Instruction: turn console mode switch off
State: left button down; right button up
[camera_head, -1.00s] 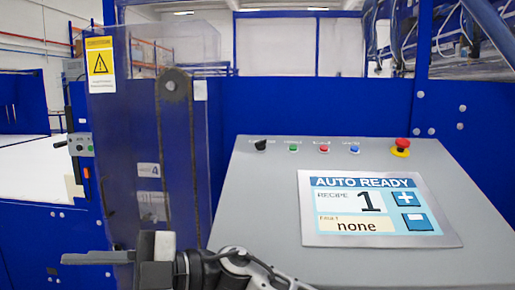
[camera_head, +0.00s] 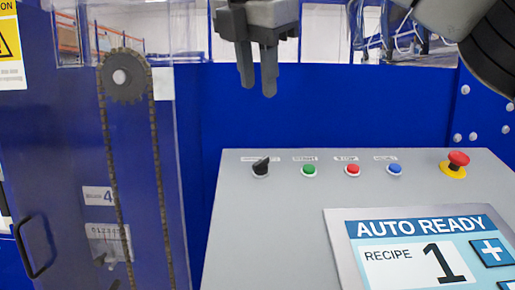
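The mode switch (camera_head: 261,167) is a black rotary knob at the left end of the button row on the grey sloped console (camera_head: 262,235). Its pointer is tilted up to the right; its label is too small to read. My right gripper (camera_head: 257,92) hangs above and behind the knob in the picture, fingers down. A narrow gap shows between its two fingers, with nothing held, and it is apart from the console. The screen (camera_head: 415,228) reads AUTO READY, recipe 1. My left gripper is not in view.
Right of the knob are a green button (camera_head: 309,170), a red button (camera_head: 352,170), a blue button (camera_head: 395,169) and a red emergency stop (camera_head: 457,162) on yellow. A clear guard with a chain and sprocket (camera_head: 124,76) stands at the left. The space directly above the knob is clear.

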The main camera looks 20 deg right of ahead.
aim_at(264, 158)
jog(key=p+x, duration=0.1)
jog(key=x, duration=1.4)
jog(key=shift+f, duration=0.15)
jog(key=shift+s, duration=0.1)
jog(key=c, duration=0.7)
